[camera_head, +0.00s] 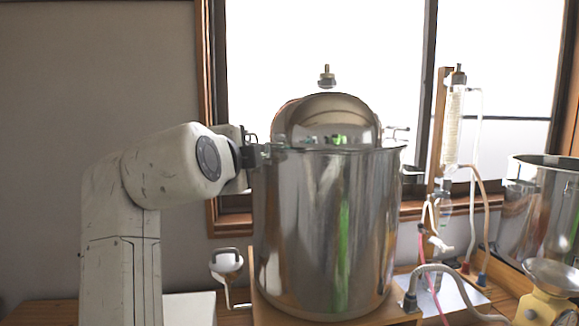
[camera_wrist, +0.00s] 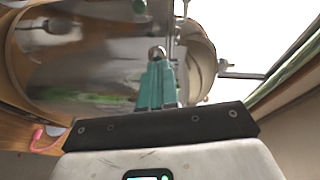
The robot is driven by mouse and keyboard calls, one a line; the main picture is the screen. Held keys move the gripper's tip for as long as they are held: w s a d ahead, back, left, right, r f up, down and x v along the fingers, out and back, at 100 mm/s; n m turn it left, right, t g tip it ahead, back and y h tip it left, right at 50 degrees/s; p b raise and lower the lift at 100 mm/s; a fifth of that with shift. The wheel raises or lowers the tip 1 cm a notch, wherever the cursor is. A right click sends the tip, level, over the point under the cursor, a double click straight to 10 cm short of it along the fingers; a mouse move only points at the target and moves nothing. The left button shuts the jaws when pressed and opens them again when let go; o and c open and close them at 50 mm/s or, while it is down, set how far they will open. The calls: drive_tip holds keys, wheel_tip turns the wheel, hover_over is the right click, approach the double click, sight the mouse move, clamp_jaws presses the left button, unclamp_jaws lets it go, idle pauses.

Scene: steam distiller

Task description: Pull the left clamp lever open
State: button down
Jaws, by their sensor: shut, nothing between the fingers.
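The steel pot (camera_head: 325,230) stands upright with its domed lid (camera_head: 327,120) on top. My gripper (camera_head: 268,153) is at the left side of the pot's rim, where the left clamp is mostly hidden by it in the head view. In the wrist view my teal fingers (camera_wrist: 157,86) are together and empty. A small rounded metal end (camera_wrist: 157,52), seemingly part of the left clamp lever, shows just past the fingertips; I cannot tell whether they touch. A clamp (camera_head: 397,130) on the right of the rim sticks outward.
A glass condenser (camera_head: 454,120) on a wooden post stands right of the pot, with hoses (camera_head: 422,270) running below. A second steel pot (camera_head: 545,210) and a scale (camera_head: 548,290) are at the far right. A white funnel-like holder (camera_head: 226,264) is low on the left. The window is behind.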

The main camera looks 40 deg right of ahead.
drive_tip(key=w+m+g+h, duration=0.1)
drive_tip(key=w+m+g, duration=0.1)
drive_tip(key=w+a+m+g+h+b, duration=0.1)
drive_tip(key=m+g+h, duration=0.1)
drive_tip(key=g, duration=0.1)
drive_tip(key=shift+w+m+g+h, duration=0.3)
drive_tip(key=shift+w, duration=0.1)
drive_tip(key=shift+w, duration=0.15)
idle(0.4)
